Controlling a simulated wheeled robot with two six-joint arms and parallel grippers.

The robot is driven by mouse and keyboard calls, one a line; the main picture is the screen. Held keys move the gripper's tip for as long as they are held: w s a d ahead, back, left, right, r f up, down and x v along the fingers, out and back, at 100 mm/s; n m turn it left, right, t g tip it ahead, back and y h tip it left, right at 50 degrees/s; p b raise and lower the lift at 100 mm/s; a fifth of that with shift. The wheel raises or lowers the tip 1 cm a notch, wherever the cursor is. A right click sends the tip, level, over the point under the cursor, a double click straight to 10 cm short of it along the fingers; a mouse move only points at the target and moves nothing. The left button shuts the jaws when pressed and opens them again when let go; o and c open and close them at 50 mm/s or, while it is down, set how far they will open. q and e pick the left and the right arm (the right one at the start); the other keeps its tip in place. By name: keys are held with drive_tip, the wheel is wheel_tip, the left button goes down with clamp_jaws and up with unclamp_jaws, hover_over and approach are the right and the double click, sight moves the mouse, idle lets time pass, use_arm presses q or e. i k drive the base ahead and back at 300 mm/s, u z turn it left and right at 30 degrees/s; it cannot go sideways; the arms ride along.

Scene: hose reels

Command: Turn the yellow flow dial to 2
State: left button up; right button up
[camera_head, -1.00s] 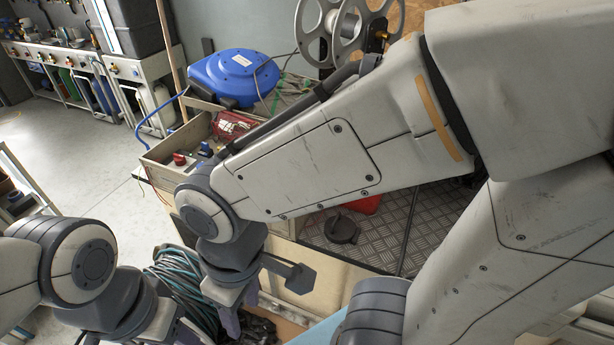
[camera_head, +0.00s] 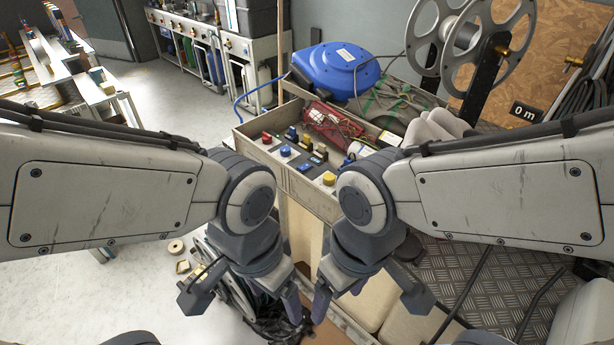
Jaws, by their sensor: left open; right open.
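A control panel (camera_head: 303,170) on the front edge of the bench carries several knobs. A yellow dial (camera_head: 329,179) sits at its near right end, just left of my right wrist. Its scale and pointer are too small to read. A red knob (camera_head: 266,137) and a blue knob (camera_head: 285,151) are further left on the panel. My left gripper (camera_head: 240,297) is open and empty, below and left of the panel. My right gripper (camera_head: 368,296) is open and empty, below and nearer than the yellow dial. Neither gripper touches the panel.
A large grey reel (camera_head: 490,40) and a "0 m" display (camera_head: 523,112) stand at right. Coiled hose lies under my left gripper. Floor at left is open.

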sight(329, 178)
drive_tip(key=k, duration=0.6)
drive_tip(key=u, duration=0.8)
drive_tip(key=i, duration=1.65)
drive_tip(key=z, duration=0.7)
